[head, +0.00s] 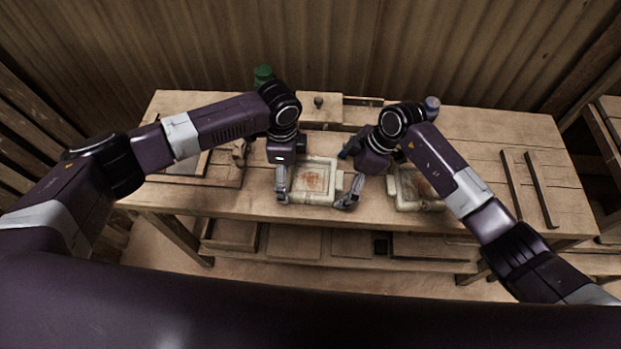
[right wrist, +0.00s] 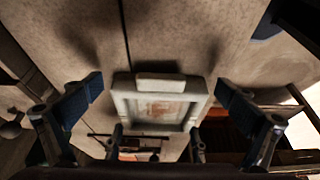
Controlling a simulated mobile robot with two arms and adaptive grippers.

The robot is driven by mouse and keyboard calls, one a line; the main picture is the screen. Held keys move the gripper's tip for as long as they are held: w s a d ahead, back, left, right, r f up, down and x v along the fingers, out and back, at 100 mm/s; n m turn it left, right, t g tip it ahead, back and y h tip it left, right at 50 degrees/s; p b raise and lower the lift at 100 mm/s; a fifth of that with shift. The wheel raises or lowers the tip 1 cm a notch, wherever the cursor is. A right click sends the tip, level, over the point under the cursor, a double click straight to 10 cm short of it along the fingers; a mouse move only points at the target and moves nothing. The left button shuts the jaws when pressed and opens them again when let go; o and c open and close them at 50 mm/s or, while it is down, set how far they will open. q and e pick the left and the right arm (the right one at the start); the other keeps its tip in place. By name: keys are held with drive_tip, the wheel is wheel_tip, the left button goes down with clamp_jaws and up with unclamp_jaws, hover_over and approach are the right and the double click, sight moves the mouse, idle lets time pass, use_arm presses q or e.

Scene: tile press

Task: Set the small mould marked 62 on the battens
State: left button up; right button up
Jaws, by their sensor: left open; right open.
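A small pale mould (head: 315,161) with a reddish patch inside lies on the workbench near its middle. A second pale mould (head: 408,205) is partly hidden beneath my right arm. I cannot read a 62 on either. My left gripper (head: 291,168) is open at the first mould's left side. My right gripper (head: 349,173) is open at its right side, its fingers apart. Contact cannot be told. Two dark battens (head: 512,185) lie parallel on the bench's right end, bare.
The wooden workbench (head: 468,135) has clear room around the battens. A flat tray (head: 222,178) is at the left, a green object (head: 263,74) and a small board with a knob (head: 335,107) at the back. A blue-topped jar (head: 432,104) stands behind my right arm.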

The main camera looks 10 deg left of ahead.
use_arm(q)
drive_tip(key=shift+c, duration=0.6)
use_arm(e)
drive_tip(key=shift+c, duration=0.6)
use_arm(q)
drive_tip(key=c, duration=1.3)
use_arm(e)
drive_tip(key=c, duration=1.3)
use_arm(q)
drive_tip(key=shift+r, duration=0.15)
drive_tip(key=shift+c, duration=0.2)
use_arm(e)
drive_tip(key=shift+r, duration=0.15)
drive_tip(key=shift+c, duration=0.2)
use_arm(q)
drive_tip(key=shift+r+p, duration=0.35)
drive_tip(key=shift+p, duration=0.15)
use_arm(e)
drive_tip(key=shift+r, duration=0.35)
use_arm(q)
wheel_tip(320, 180, up, 4)
drive_tip(key=p, duration=0.4)
drive_tip(key=shift+r, duration=0.1)
use_arm(e)
wheel_tip(320, 180, up, 4)
drive_tip(key=shift+r, duration=0.1)
